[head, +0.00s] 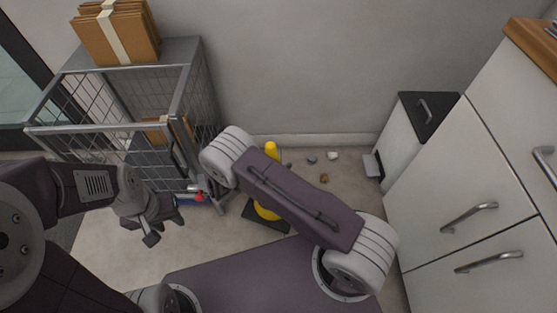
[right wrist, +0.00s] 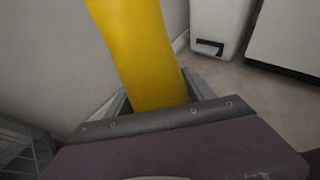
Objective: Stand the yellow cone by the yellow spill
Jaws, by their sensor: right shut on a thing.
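The yellow cone (head: 265,210) is in the middle of the head view, largely hidden behind my right arm. Its yellow top and part of its dark base show. In the right wrist view the cone's yellow body (right wrist: 140,50) rises between the fingers of my right gripper (right wrist: 158,98), which is shut on it. The right gripper is hidden in the head view. I cannot tell whether the cone's base touches the floor. My left gripper (head: 162,222) is open and empty, left of the cone. I cannot make out a yellow spill in either view.
A wire cage trolley (head: 190,90) with cardboard (head: 118,32) on top stands at the left. A white pedal bin (head: 402,145) stands at the right beside white drawers (head: 450,200). Small bits, including a brown one (head: 324,178), lie on the floor near the wall.

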